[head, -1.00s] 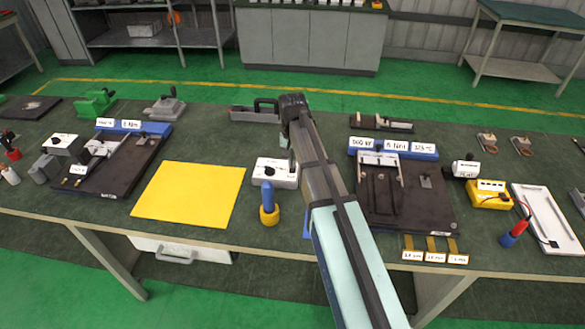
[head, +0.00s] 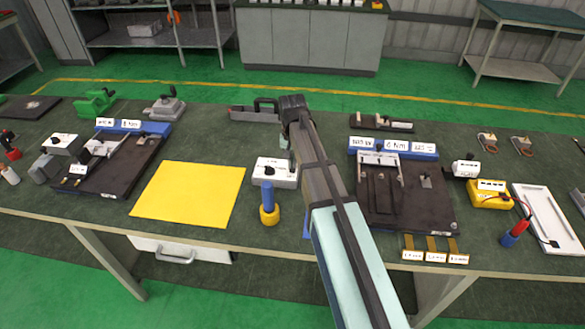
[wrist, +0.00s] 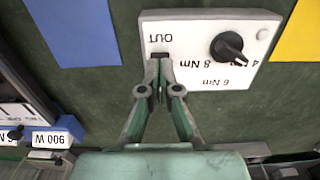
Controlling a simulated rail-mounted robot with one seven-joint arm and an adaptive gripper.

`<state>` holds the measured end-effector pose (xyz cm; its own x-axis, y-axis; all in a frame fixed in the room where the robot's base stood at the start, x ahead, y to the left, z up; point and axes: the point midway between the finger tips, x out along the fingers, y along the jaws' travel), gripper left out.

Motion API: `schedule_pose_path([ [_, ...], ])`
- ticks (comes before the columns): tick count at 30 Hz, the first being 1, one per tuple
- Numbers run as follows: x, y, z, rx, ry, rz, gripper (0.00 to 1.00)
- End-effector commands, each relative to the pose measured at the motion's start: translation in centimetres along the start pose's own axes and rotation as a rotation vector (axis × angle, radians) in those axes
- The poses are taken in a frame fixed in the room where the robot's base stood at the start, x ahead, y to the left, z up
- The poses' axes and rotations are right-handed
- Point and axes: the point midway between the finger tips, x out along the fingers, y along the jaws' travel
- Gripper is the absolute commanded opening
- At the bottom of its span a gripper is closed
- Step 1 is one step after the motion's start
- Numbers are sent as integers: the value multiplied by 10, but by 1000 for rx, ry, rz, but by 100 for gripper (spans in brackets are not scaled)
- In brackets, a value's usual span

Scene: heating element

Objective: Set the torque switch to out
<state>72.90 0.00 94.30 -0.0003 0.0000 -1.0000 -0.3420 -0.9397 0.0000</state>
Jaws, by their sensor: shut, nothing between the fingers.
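The white torque box (wrist: 205,50) appears upside down in the wrist view, with labels OUT, 8 Nm, 6 Nm and a partly covered 4. Its black rotary knob (wrist: 228,47) has its narrow end toward the lower right of that view. A small black part (wrist: 160,56) sits beside the OUT label. My gripper (wrist: 160,66) is shut and empty, its tips at this black part. I cannot tell whether they touch it. The box also shows in the head view (head: 276,173), partly behind my arm, and my fingertips are largely hidden there.
A yellow mat (head: 190,193) and a blue-handled tool in a yellow base (head: 269,205) lie near the box. Dark fixtures with blue label blocks stand at left (head: 110,165) and right (head: 405,200). Bare green bench surface surrounds the box in places.

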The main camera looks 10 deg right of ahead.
Motion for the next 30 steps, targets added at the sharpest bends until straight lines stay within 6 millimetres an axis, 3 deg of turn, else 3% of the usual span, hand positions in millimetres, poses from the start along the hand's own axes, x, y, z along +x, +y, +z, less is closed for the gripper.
schedule_pose_path([
  [30, 14, 0, 0, 0, 1, 0, 0],
])
